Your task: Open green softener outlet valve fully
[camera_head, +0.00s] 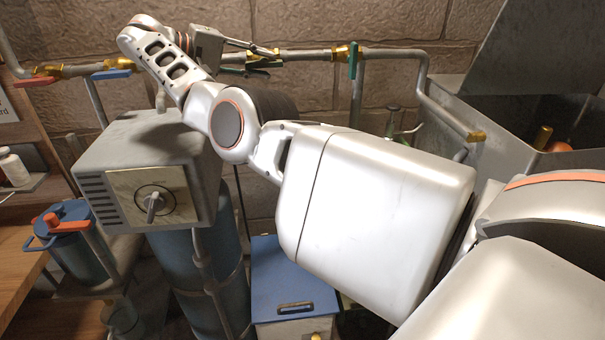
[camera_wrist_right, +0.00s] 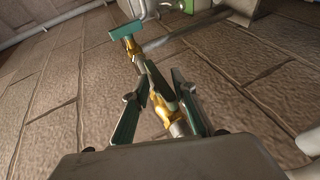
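A brass valve with a green handle sits on the wall pipe by my right gripper (camera_head: 252,62). In the right wrist view its brass body (camera_wrist_right: 161,109) and green handle (camera_wrist_right: 159,80) lie between the gripper's two spread fingers (camera_wrist_right: 160,112). The handle appears to lie roughly along the pipe. Whether a finger touches it I cannot tell. Another green handle (camera_head: 353,60) stands upright across the pipe farther right; it also shows in the right wrist view (camera_wrist_right: 126,29). Which one is the softener outlet valve is not marked. My left gripper is out of view.
A red handle (camera_head: 36,82) and a blue handle (camera_head: 111,74) are on the pipe at left. A grey control box (camera_head: 125,150) with a dial stands below my right forearm. A blue-lidded box (camera_head: 290,275) and a metal tank (camera_head: 500,125) stand nearby. The stone wall is close behind the pipe.

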